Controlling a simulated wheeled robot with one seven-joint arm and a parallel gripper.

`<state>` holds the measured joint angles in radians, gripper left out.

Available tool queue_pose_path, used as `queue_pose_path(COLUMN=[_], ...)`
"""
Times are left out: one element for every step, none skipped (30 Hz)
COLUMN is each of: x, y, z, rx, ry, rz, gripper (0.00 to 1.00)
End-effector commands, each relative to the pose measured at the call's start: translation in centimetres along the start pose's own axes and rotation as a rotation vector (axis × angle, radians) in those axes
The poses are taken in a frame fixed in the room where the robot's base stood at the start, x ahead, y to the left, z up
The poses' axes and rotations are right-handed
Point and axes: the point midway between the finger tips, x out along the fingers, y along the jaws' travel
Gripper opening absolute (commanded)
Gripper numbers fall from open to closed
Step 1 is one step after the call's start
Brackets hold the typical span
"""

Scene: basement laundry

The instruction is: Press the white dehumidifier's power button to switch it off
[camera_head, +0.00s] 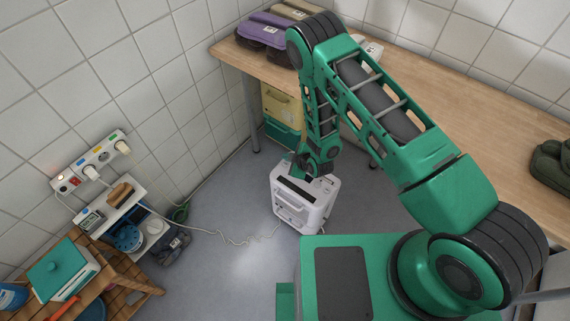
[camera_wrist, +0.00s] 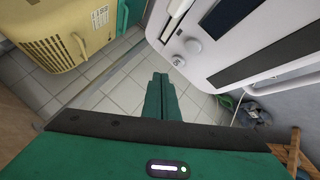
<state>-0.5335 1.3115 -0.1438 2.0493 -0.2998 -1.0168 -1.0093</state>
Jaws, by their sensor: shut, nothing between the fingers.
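The white dehumidifier (camera_head: 302,207) stands on the grey floor in front of the workbench, with a dark slot across its top. In the wrist view the white dehumidifier (camera_wrist: 235,50) fills the upper right, tilted in the picture, with a round knob and small round fittings on its near edge. I cannot tell which is the power button. My gripper (camera_wrist: 160,78) is shut and empty, its green fingertips together beside the dehumidifier's edge, apart from it in the picture. In the head view my arm hides the gripper's tips over the dehumidifier's back edge.
A yellow box (camera_head: 281,104) with a handle sits under the workbench (camera_head: 455,115), above a green one (camera_head: 281,133). A white cord (camera_head: 228,239) runs across the floor towards the wall sockets (camera_head: 91,163). A wooden stand (camera_head: 130,280) is at left. Floor between is mostly clear.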

Motion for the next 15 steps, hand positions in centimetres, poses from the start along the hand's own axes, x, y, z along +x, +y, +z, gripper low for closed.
queue_pose_path(x=[-0.3, -0.5, -0.8, -0.9, -1.1, -1.3, -1.5, -1.7, -1.9, -2.1, -2.3, -2.5, -2.6, -2.7, -2.8], y=[0.3, 0.4, 0.6, 0.7, 0.8, 1.0, 1.1, 1.2, 1.4, 1.5, 1.7, 1.8, 1.9, 1.9, 2.0], z=[-0.3, -0.4, -0.6, -0.7, -0.8, -1.1, -1.2, -1.3, -1.4, -1.6, -1.7, -1.9, -1.9, -2.0, -2.0], rx=[0.0, 0.0, 0.0, 0.0, 0.0, 0.0, 0.0, 0.001, 0.001, 0.001, 0.001, 0.001, 0.001, 0.001, 0.001], ry=[0.001, 0.001, 0.0, 0.001, 0.001, 0.001, 0.001, 0.001, 0.0, 0.001, 0.001, 0.001, 0.001, 0.0, 0.0], rz=[0.001, 0.001, 0.0, 0.0, 0.001, 0.001, 0.001, 0.0, 0.0, 0.0, 0.0, 0.0, 0.0, -0.001, -0.001], gripper=[0.0, 0.0, 0.0, 0.0, 0.0, 0.0, 0.0, 0.0, 0.0, 0.0, 0.0, 0.0, 0.0, 0.0, 0.0])
